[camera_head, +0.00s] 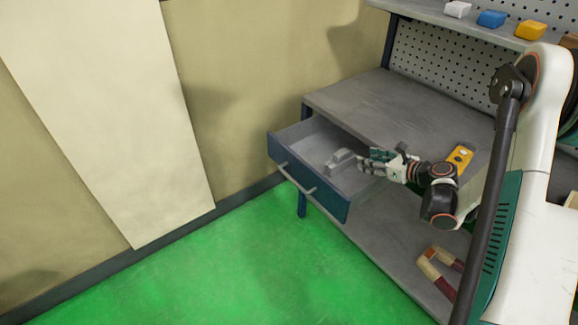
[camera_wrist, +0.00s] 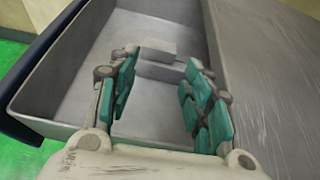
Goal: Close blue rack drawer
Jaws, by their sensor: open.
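The blue rack drawer (camera_head: 335,198) is pulled out from the grey workbench at the left, with a grey inside and a light bar handle (camera_head: 297,179) on its blue front. A small grey block-like object (camera_head: 340,160) lies in it; in the wrist view that object (camera_wrist: 158,60) sits beyond my fingertips. My gripper (camera_head: 366,160) is over the right side of the drawer and points left. In the wrist view my gripper (camera_wrist: 160,75) is open, its teal-padded fingers apart with nothing between them. The drawer's blue front edge (camera_wrist: 40,62) is at the left of the wrist view.
The bench top (camera_head: 400,105) is mostly bare, with a yellow tool (camera_head: 459,157) near its right edge. Red-and-tan pieces (camera_head: 437,270) lie on the lower shelf. White, blue and yellow blocks stand on the upper shelf (camera_head: 470,30). Green floor (camera_head: 220,270) before the drawer is clear.

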